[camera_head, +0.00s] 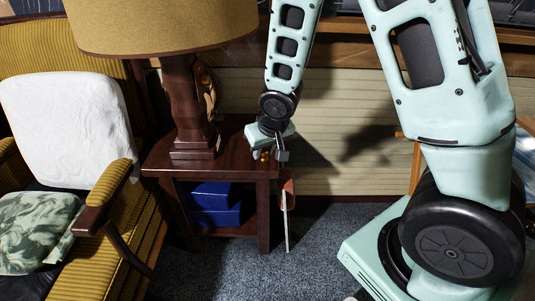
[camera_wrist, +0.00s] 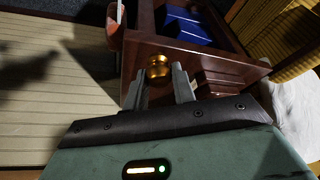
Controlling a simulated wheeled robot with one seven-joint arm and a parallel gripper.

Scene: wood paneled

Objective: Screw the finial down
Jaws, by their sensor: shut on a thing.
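A small rounded brass piece, which looks like the finial (camera_wrist: 158,68), sits between the tips of my gripper (camera_wrist: 161,80) in the wrist view. My gripper's two grey fingers are shut on it. In the head view my gripper (camera_head: 272,153) is low at the right front corner of the dark wooden side table (camera_head: 225,167). A bit of gold, likely the finial (camera_head: 263,156), shows beside the fingers there. What lies under the finial, and whether its thread is engaged, cannot be seen. The lamp (camera_head: 190,110) with a tan shade (camera_head: 160,25) stands upright on the table.
Blue boxes (camera_head: 215,203) lie on the table's lower shelf. A yellow striped armchair (camera_head: 135,240) with cushions stands close on the left. An orange-red thing (camera_head: 288,186) hangs at the table's right side. The grey carpet (camera_head: 310,235) is clear in front.

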